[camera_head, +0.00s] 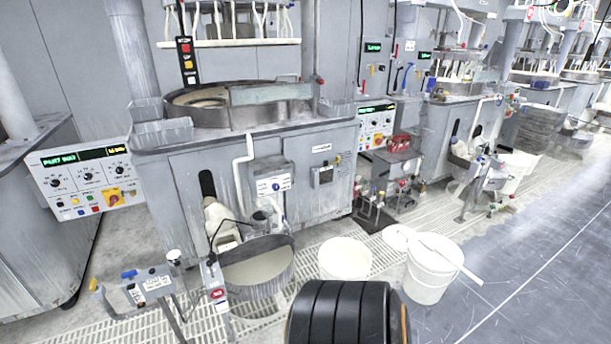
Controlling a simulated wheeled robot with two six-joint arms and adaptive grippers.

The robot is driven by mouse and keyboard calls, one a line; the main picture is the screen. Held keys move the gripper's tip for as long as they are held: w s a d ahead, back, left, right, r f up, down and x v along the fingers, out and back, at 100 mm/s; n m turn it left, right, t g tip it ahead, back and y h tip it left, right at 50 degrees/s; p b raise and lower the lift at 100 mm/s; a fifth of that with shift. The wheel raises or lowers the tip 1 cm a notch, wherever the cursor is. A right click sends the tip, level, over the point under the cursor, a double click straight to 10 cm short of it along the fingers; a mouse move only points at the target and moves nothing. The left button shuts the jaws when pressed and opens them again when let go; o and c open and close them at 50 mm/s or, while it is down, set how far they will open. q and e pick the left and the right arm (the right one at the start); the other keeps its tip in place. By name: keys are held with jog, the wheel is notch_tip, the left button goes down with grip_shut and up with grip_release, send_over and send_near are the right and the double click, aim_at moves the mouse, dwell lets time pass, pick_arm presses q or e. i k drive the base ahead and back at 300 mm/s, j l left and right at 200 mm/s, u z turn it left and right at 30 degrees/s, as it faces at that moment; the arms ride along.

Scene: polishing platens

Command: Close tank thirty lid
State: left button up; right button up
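No label reading thirty is legible, so I cannot tell which vessel is tank thirty. A wide round grey tank (284,275) stands on the floor grating, open, with pale grey contents. A white bucket (345,259) stands to its right; I cannot tell whether its top is covered. Another white bucket (427,284) stands farther right, with a long white paddle-like bar (455,262) lying across its top. A pale round piece (398,236), possibly a lid, shows at that bucket's far left side.
A large grey polishing machine (220,185) with a round basin stands behind the tank. A small control box on a stand (150,287) is at front left. Control panels (87,178) and hoses line the machines. The dark floor (540,270) at right is clear.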

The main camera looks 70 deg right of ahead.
aim_at(258, 246)
jog(key=z, duration=1.95)
jog(key=i+l+u, duration=0.15)
jog(key=u, duration=0.3)
jog(key=i+l+u, duration=0.5)
jog(key=u, duration=0.35)
jog(key=l, duration=0.05)
